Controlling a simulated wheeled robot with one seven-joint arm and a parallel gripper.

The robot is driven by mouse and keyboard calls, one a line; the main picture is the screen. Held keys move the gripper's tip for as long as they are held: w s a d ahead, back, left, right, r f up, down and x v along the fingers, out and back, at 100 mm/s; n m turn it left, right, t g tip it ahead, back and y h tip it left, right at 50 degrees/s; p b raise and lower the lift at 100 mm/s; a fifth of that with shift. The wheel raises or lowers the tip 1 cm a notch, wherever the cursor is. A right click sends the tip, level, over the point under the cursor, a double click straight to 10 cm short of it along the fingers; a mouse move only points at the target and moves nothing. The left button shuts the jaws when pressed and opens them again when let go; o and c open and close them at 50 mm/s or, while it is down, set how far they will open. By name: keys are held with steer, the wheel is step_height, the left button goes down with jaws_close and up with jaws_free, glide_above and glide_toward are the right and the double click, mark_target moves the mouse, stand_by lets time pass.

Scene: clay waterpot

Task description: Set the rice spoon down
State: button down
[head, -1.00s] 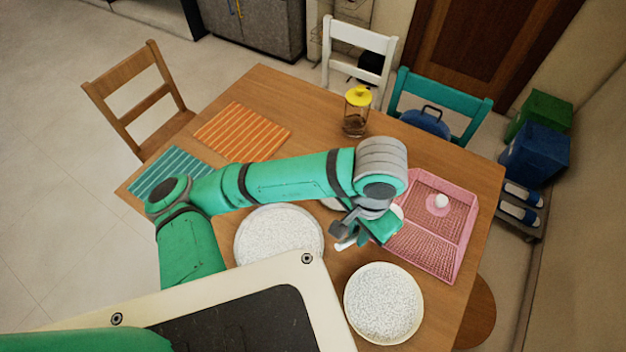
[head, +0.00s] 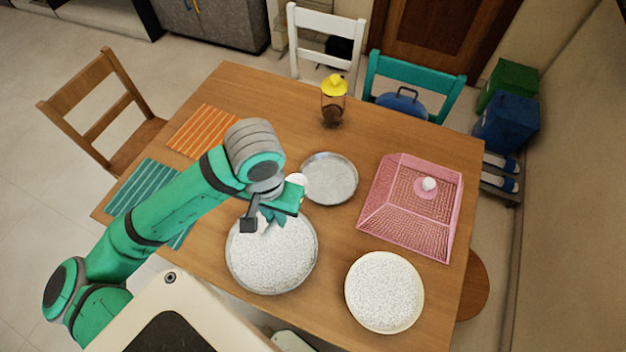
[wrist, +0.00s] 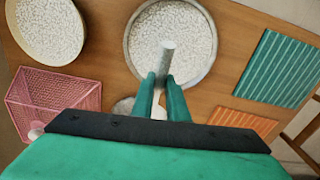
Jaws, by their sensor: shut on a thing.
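My gripper (head: 268,214) is shut on the rice spoon and holds it above the near edge of the steel plate and the far part of the large rice tray (head: 229,268). One pale end of the rice spoon (head: 297,180) shows beyond the gripper. The middle of the spoon is hidden by my gripper. I cannot tell the exact height of the spoon over the tray.
A steel plate (head: 332,180) lies behind the tray. A pink basket (head: 402,210) with a white ball (head: 429,184) is to the right. A rice-filled cream dish (head: 421,300) is at the near right. A yellow-lidded jar (head: 333,108) stands behind. Bare wood separates them.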

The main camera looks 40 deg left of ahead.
steer(key=shift+w+d+f, duration=0.15)
steer(key=shift+w+f, duration=2)
steer(key=shift+w, duration=0.15)
steer(key=shift+w+d+f, duration=0.2)
steer(key=shift+w+f, duration=2)
steer(key=shift+w, duration=0.1)
steer(key=shift+w+d+f, duration=0.15)
steer(key=shift+w+f, duration=2)
steer(key=shift+w, duration=0.15)
steer(key=shift+f, duration=0.1)
steer(key=c, duration=1.7)
jaws_free()
steer(key=shift+c, duration=0.2)
